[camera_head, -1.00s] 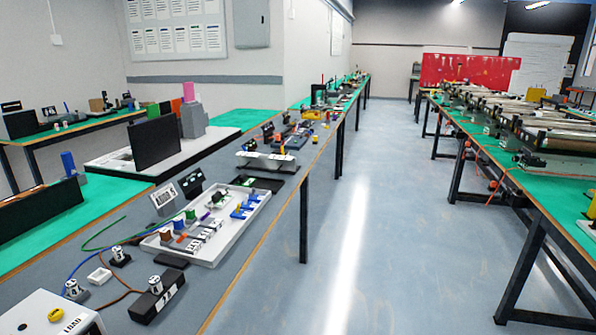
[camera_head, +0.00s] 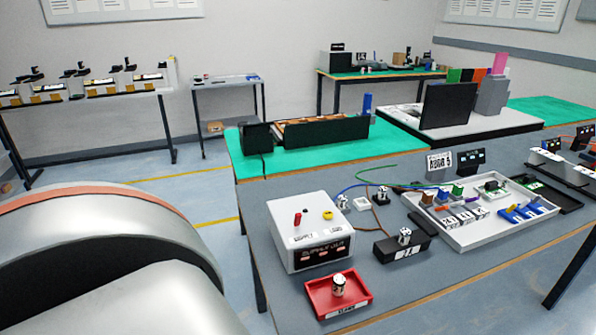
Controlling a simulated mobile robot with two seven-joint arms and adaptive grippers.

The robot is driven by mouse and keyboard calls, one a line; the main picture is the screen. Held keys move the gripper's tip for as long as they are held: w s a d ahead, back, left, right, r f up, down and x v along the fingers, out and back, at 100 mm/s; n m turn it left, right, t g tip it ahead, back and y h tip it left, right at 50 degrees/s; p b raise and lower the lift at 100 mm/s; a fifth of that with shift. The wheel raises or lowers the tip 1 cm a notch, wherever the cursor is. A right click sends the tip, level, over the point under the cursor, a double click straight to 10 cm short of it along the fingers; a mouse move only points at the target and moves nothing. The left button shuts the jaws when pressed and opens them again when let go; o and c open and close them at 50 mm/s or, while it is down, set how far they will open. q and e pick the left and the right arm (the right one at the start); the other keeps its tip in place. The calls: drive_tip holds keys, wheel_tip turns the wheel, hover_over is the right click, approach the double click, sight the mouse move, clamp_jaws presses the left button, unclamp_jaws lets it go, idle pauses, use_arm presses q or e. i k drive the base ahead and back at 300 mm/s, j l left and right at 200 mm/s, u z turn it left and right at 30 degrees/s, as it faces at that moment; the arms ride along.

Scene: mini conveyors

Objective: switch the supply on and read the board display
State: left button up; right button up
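The supply (camera_head: 305,222) is a white box at the near edge of the grey bench, with a red switch lever (camera_head: 297,218) and a yellow knob (camera_head: 328,214) on top. Its front has a dark labelled strip (camera_head: 322,254); the small text is hard to read. The board is a white tray (camera_head: 462,246) to the right, holding small coloured parts. A name card (camera_head: 439,161) and a dark, display-like panel (camera_head: 470,162) stand behind it. I cannot read a value there. Neither gripper shows; a pale link of my arm fills the lower left.
A red tray (camera_head: 318,300) with a small metal part (camera_head: 339,285) sits in front of the supply. A black block (camera_head: 390,250) lies between supply and board. Green and blue wires run behind. A green-topped bench (camera_head: 250,165) stands behind; floor shows at left.

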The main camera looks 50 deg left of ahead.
sight(298, 216)
drive_tip(key=u, duration=1.5)
